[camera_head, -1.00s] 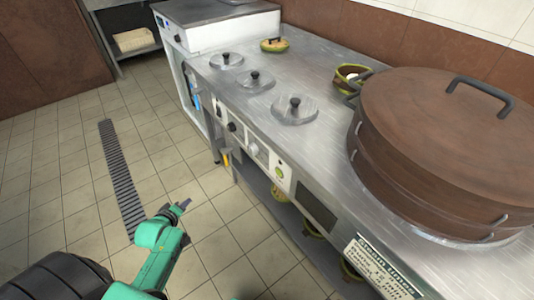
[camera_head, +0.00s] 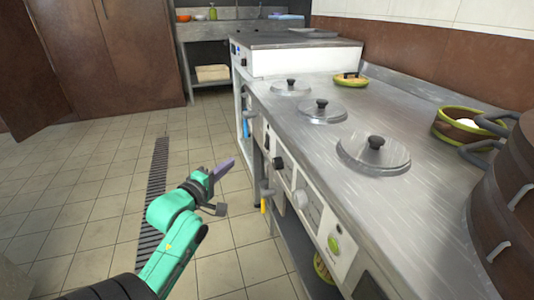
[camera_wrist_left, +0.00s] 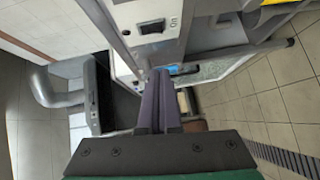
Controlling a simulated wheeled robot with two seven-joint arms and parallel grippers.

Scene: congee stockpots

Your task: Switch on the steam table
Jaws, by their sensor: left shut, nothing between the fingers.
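The steam table (camera_head: 300,107) is a steel counter with three round lids in its top and a control panel (camera_head: 310,208) along its front. My right gripper is out of view.
A large brown stockpot (camera_head: 515,200) stands at the right, with a green-rimmed bowl (camera_head: 463,128) beside it. A yellow-handled fitting (camera_head: 264,205) sticks out below the panel. A dark-topped unit (camera_head: 300,58) adjoins the far end. The tiled floor (camera_head: 80,185) at left is clear.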

